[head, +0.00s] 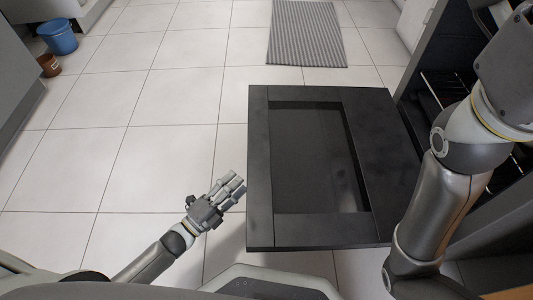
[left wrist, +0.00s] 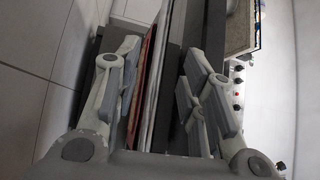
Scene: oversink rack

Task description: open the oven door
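The oven door (head: 385,150) is a dark panel with an inset window. In the head view it lies folded down, roughly flat, out from the oven (head: 440,45) on the right. My left gripper (head: 236,183) is beside the door's left edge, with its fingertips close to it; I cannot tell if they touch. In the left wrist view the fingers of my left gripper (left wrist: 160,95) are spread apart, with dark, white and reddish edges showing between or beyond them. My right arm comes up across the right side of the head view, and its fingertips do not show.
A grey striped mat (head: 305,35) lies on the tiled floor beyond the door. A blue bucket (head: 58,37) and a brown pot (head: 49,65) stand at the far left. The floor left of the door is clear.

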